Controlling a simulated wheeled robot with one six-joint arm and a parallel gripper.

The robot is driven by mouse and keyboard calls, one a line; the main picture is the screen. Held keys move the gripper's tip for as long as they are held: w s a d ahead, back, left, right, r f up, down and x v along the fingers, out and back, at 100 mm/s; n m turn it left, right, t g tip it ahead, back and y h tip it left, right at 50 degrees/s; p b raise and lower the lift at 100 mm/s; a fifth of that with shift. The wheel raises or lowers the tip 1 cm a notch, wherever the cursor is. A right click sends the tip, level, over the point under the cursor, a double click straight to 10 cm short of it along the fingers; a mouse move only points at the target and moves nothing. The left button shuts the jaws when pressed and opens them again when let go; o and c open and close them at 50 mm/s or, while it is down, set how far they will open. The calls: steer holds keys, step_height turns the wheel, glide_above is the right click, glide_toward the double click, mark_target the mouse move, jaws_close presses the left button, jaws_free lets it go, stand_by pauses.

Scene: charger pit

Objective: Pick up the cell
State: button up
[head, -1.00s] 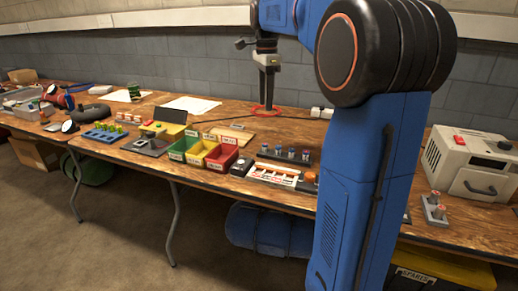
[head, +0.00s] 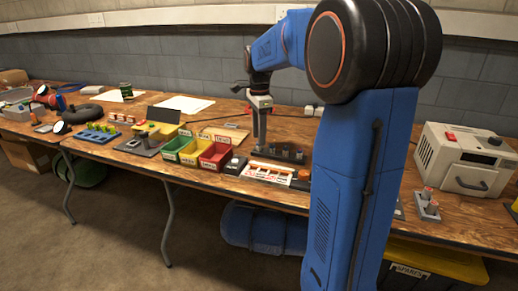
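A dark rack (head: 287,155) stands near the front of the wooden table in the middle of the head view, with several small cells upright in it. Which one is the task's cell I cannot tell. My gripper (head: 260,146) points down at the left part of this rack and hides some of it. Its fingers look close together, but they are too small to show whether they are open, or whether they touch a cell. Another small grey holder (head: 427,205) with red-topped parts stands at the right, beyond my arm.
Green (head: 177,150), yellow (head: 193,157) and red (head: 216,160) bins stand left of the rack. A white strip with orange slots (head: 268,172) lies in front of it. A white machine (head: 465,160) stands at the right. A blue rack (head: 97,136) is farther left.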

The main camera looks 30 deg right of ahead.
mark_target(259, 148)
steer(key=shift+f, duration=1.1)
jaws_close()
